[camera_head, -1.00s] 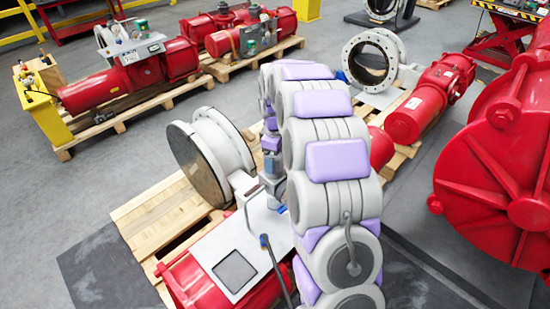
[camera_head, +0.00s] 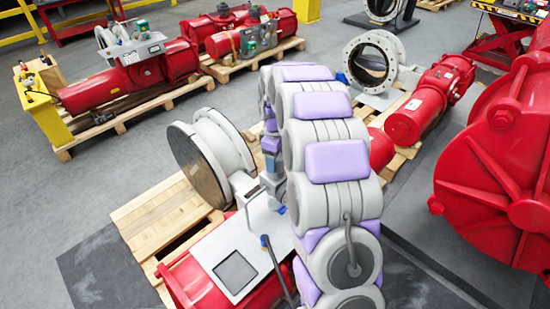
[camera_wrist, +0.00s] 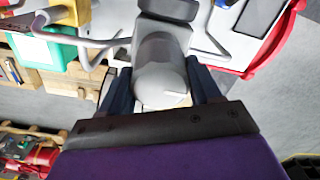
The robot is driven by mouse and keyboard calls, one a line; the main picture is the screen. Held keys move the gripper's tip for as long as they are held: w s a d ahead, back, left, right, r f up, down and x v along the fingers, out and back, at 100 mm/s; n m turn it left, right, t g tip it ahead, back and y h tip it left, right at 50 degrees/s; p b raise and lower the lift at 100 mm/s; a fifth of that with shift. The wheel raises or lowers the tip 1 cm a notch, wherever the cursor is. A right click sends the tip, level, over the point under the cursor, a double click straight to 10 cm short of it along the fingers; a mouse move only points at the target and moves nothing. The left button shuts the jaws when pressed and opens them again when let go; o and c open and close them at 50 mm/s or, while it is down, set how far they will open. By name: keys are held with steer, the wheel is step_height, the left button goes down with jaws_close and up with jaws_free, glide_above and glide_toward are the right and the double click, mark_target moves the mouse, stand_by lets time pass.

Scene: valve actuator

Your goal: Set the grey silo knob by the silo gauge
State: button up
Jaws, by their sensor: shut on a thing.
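In the wrist view a grey rounded knob (camera_wrist: 158,72) with a small white mark near its lower edge stands between the two dark fingers of my gripper (camera_wrist: 160,86). The fingers lie along its left and right sides, and my gripper is shut on it. A dark part sits just above the knob at the top of the picture. In the head view my arm hides the knob and most of my gripper. I cannot pick out the silo gauge or its reading in either view.
A pale panel (camera_head: 258,232) with a dark square lies over a red actuator (camera_head: 190,282) on a wooden pallet (camera_head: 165,215), beside a large grey flange (camera_head: 200,165). In the wrist view grey pipes bend close on both sides of the knob.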

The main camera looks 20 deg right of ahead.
steer(key=m+p, duration=0.3)
steer(key=m, duration=0.1)
steer(key=shift+r+m, duration=0.15)
steer(key=shift+m, duration=0.25)
steer(key=m+p, duration=0.2)
steer(key=m, duration=0.3)
steer(key=m+p, duration=0.1)
steer(key=m, duration=0.4)
steer(key=shift+p, duration=0.35)
steer(key=m+p, duration=0.1)
steer(key=m, duration=0.3)
steer(key=shift+m, duration=0.4)
steer(key=o, duration=1)
steer(key=shift+a, duration=0.1)
steer(key=shift+o, duration=0.2)
